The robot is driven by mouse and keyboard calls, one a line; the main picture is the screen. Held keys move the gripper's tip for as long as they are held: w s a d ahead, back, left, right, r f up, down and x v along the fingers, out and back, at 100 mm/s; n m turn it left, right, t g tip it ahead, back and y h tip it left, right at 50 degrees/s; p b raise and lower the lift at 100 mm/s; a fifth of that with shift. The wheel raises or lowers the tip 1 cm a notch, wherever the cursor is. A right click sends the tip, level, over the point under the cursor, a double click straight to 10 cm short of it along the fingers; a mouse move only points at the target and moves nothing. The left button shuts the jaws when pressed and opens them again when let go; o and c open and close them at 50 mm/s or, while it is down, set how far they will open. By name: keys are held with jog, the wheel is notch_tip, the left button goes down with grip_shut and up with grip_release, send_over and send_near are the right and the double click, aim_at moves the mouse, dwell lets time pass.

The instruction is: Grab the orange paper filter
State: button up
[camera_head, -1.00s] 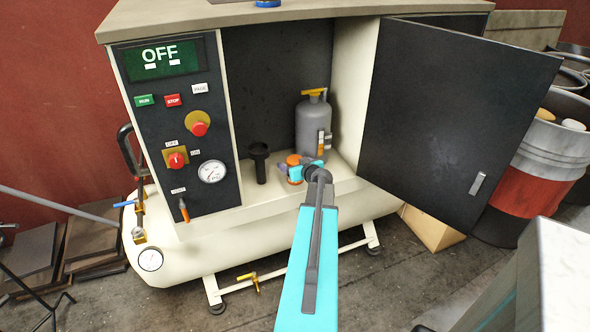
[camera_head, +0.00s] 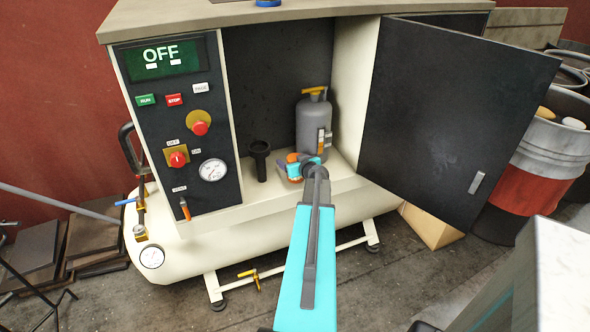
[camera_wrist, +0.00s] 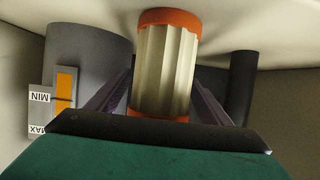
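The orange paper filter has orange end caps and a pale pleated body. It shows in the head view (camera_head: 293,158) inside the open cabinet and fills the middle of the wrist view (camera_wrist: 166,70). My gripper (camera_head: 304,168) is right at it and hides part of it in the head view. In the wrist view my gripper (camera_wrist: 163,80) has one dark purple finger on each side of the filter. The fingers are apart, with gaps beside the near end of the filter. Whether the fingertips touch its sides is hidden.
A grey canister (camera_head: 313,128) with a yellow handle stands just behind the filter. A black funnel-like cup (camera_head: 260,162) stands to its left. The control panel (camera_head: 177,130) borders the opening on the left, the open black door (camera_head: 450,115) on the right.

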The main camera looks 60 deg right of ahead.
jog(key=c, duration=1)
jog(key=shift+r, duration=0.15)
jog(key=shift+r+b, duration=0.4)
jog(key=shift+r, duration=0.4)
jog(key=shift+s+a+r+b, duration=0.1)
jog(key=shift+r+b, duration=0.2)
jog(key=shift+r, duration=0.55)
jog(key=s+a, duration=0.2)
jog(key=s, duration=0.1)
jog(key=s+a+r+b, duration=0.1)
jog(key=s+a, duration=0.2)
jog(key=s, duration=0.1)
jog(key=s+a+b, duration=0.1)
jog(key=s+a, duration=0.2)
jog(key=s, duration=0.1)
jog(key=shift+r, duration=0.25)
jog(key=shift+s+a+p, duration=0.15)
jog(key=shift+s+p, duration=0.05)
jog(key=shift+p, duration=0.95)
